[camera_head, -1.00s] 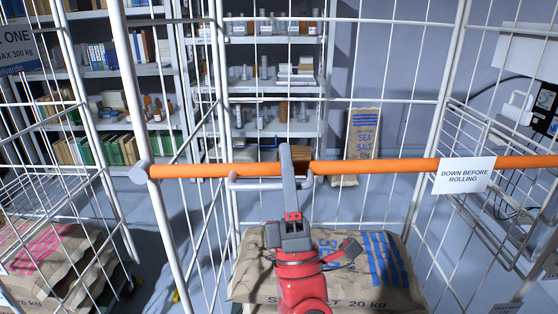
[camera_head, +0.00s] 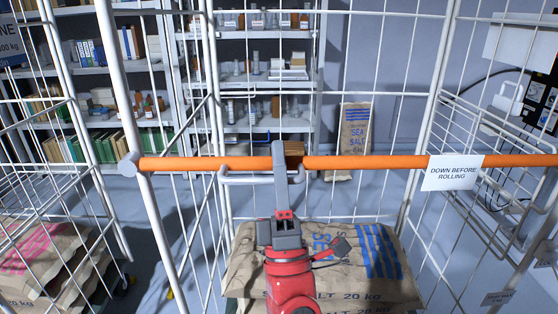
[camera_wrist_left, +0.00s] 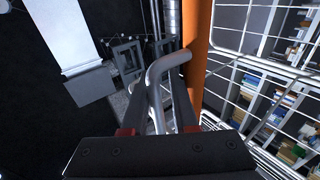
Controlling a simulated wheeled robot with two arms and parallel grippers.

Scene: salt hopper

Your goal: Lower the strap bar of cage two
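The strap bar (camera_head: 225,163) is an orange bar lying nearly level across the front of the wire cage, above the salt sacks. A white tag (camera_head: 452,172) reading "DOWN BEFORE ROLLING" hangs on its right part. A grey U-shaped handle (camera_head: 240,179) sits at its middle. My left gripper (camera_head: 279,155), on a red arm, reaches up from below to the handle. In the left wrist view the dark fingers (camera_wrist_left: 160,95) lie on both sides of the bent grey handle (camera_wrist_left: 155,75), closed around it; the orange bar (camera_wrist_left: 196,45) stands just beyond. My right gripper is not in view.
Printed salt sacks (camera_head: 325,265) lie in the cage below the bar. Another cage with sacks (camera_head: 45,255) stands at the left. Shelves (camera_head: 255,130) and an upright sea salt bag (camera_head: 353,140) are behind. A wire basket (camera_head: 470,150) is at the right.

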